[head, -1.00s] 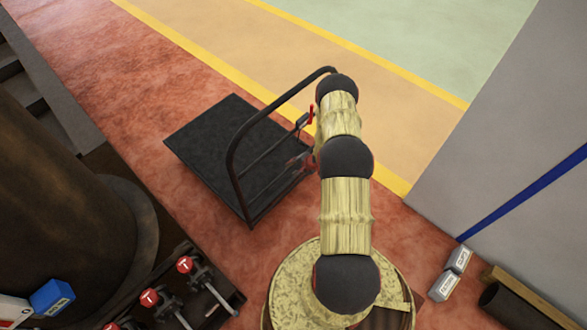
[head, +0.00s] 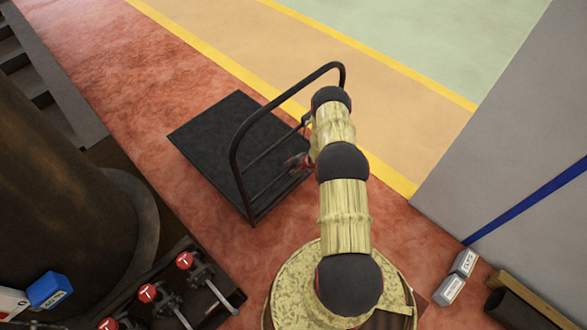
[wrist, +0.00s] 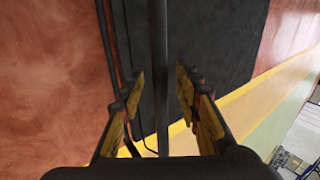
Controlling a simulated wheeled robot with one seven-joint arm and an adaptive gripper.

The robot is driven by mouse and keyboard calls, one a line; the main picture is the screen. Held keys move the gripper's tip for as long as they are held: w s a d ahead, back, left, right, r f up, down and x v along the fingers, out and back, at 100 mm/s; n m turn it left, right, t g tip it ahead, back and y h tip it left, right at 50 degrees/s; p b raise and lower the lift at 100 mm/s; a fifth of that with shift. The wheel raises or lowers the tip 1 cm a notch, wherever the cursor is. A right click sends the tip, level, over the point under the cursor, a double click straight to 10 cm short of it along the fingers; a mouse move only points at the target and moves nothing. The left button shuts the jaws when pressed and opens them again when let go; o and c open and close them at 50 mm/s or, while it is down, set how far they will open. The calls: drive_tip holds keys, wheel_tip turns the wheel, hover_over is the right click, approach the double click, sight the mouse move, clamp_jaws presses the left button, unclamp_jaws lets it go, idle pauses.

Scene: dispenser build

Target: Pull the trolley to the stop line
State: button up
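The trolley has a flat black platform (head: 215,140) and a tall dark push handle (head: 240,135). It stands on the red floor, left of my arm. My gripper (head: 300,160) is beside the handle, partly hidden by my arm in the head view. In the wrist view my gripper (wrist: 158,88) has its two fingers apart, with a dark handle bar (wrist: 158,40) running between them. A gap shows on each side of the bar. A near yellow line (head: 390,175) and a far yellow line (head: 400,70) border a tan strip; which is the stop line I cannot tell.
A large brown cylinder (head: 60,190) and red-topped valves (head: 148,292) stand at the left. The tan strip (head: 330,70) is clear.

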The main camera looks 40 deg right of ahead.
drive_tip(key=c, duration=0.3)
clamp_jaws()
idle(1.1)
